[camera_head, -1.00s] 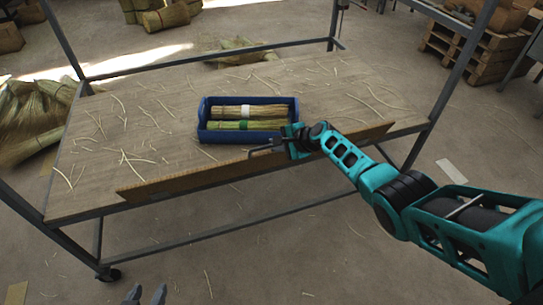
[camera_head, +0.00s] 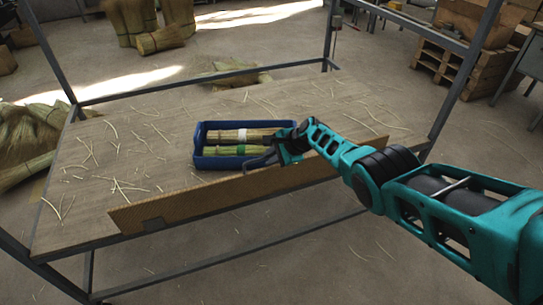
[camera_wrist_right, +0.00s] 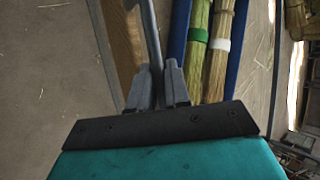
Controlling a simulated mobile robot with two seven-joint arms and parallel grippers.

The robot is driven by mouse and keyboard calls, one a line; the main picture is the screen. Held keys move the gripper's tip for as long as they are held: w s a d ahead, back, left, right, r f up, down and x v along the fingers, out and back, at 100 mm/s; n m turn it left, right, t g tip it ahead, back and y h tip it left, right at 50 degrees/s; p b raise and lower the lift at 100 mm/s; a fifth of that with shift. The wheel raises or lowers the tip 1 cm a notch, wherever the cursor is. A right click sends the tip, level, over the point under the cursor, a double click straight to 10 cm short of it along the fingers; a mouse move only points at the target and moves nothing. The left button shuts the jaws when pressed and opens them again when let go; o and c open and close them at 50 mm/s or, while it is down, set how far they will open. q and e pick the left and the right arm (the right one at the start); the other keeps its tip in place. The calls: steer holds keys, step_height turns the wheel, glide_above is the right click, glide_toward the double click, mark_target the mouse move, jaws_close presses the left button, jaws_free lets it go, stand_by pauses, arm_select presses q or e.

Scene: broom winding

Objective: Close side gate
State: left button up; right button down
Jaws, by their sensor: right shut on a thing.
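The side gate is a long brown wooden board (camera_head: 215,199) along the front edge of the cart's table (camera_head: 85,205). Its outer face shows, and it stands up from the edge; I cannot tell whether it is fully upright. My right gripper (camera_head: 262,161) is at the gate's top edge, near its middle. In the right wrist view the gripper (camera_wrist_right: 158,88) is shut on a grey metal bar (camera_wrist_right: 152,38) next to the board (camera_wrist_right: 118,45). The bar looks like the gate's handle; where it joins the board is hidden. My left gripper is out of view.
A blue tray (camera_head: 199,158) with two straw bundles (camera_head: 240,136) sits on the table just behind the gate. Loose straw lies on the tabletop. Metal posts (camera_head: 465,85) rise at the cart's corners. Straw sheaves (camera_head: 20,145) lie at the left, pallets (camera_head: 455,62) at the back right.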

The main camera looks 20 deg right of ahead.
stand_by(0.4)
steer(key=c, duration=1.2)
jaws_free()
steer(key=shift+w, duration=0.15)
steer(key=shift+o, duration=0.2)
steer(key=p+v, duration=0.4)
steer(key=v, duration=0.9)
steer(key=shift+p, duration=0.3)
